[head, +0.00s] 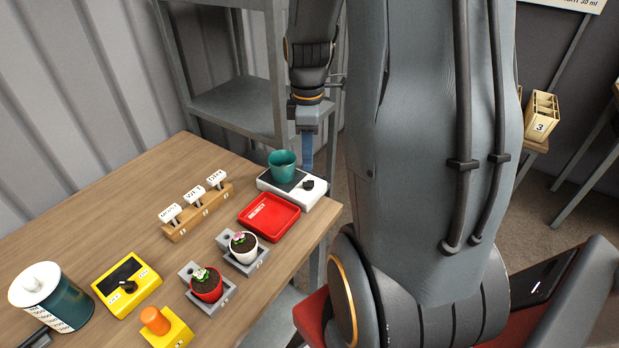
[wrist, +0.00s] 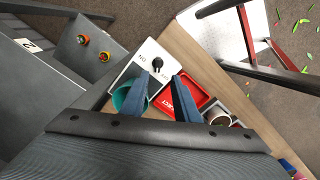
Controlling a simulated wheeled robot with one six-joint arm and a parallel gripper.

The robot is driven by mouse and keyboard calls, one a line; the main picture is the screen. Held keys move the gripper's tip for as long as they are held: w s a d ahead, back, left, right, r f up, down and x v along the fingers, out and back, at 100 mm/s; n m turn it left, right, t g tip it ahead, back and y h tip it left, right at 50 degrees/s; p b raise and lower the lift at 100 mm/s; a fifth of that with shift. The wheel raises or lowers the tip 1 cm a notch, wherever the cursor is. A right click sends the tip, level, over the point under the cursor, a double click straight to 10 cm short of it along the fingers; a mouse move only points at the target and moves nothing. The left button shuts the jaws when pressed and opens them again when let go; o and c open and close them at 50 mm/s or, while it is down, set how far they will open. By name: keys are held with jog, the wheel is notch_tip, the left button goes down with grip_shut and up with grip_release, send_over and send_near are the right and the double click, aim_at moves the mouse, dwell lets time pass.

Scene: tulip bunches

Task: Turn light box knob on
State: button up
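A white box (head: 293,199) with a black knob (head: 308,185) stands at the table's far right corner. A teal cup (head: 283,166) stands on its dark top plate. In the wrist view the white box (wrist: 139,68) shows its knob (wrist: 156,65) with small lettering beside it. My gripper (head: 307,160) is above and just behind this box. In the wrist view its two blue fingers (wrist: 163,77) are apart and empty, with the knob showing beyond the tips. A yellow box (head: 110,279) with a dark panel, a black knob (head: 129,286) and two small labels sits at the front left.
A red tray (head: 270,228), two potted flowers (head: 243,249) (head: 206,287) in grey holders and a wooden rack with white tags (head: 198,213) stand on the table. A grey shelf (head: 232,105) rises behind. A large canister (head: 52,298) is at left.

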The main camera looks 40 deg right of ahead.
aim_at(310, 181)
jog(key=shift+d+f, duration=0.1)
jog(key=shift+d, duration=0.3)
jog(key=shift+f+n, duration=0.2)
jog(key=shift+n, duration=0.1)
jog(key=shift+f+p, duration=0.6)
jog(key=shift+f, duration=3.1)
jog(key=shift+c, duration=0.3)
grip_shut()
